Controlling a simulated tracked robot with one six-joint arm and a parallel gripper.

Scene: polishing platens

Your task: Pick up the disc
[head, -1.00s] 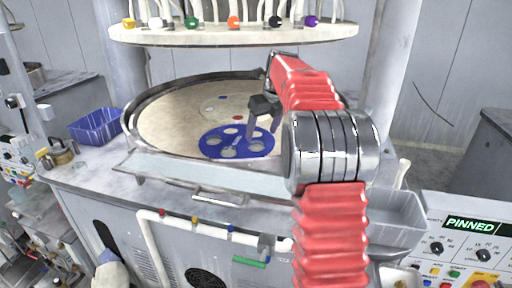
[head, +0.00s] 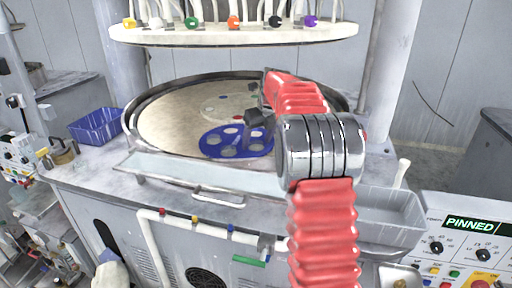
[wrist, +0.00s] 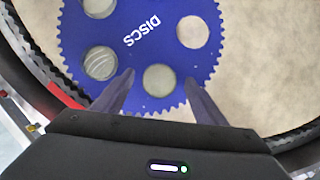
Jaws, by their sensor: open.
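A blue toothed carrier plate marked DISCS (wrist: 143,30) lies on the beige platen (head: 165,125); it also shows in the head view (head: 210,143). Several round grey discs sit in its holes. One disc (wrist: 160,79) lies between my fingertips in the wrist view, near the carrier's toothed edge. Another disc (wrist: 100,63) is left of it. A paler round hole (wrist: 193,32) is at upper right; I cannot tell if it holds a disc. My gripper (wrist: 160,84) is open, its two fingers either side of the nearest disc. I cannot tell its height above it. In the head view my arm partly hides it.
A raised dark rim (head: 132,112) surrounds the platen. A blue bin (head: 96,127) stands at left on the worktop. A grey tray (head: 385,212) is at right. A hose-fed ring (head: 235,34) hangs above. A panel at lower right reads PINNED (head: 470,224).

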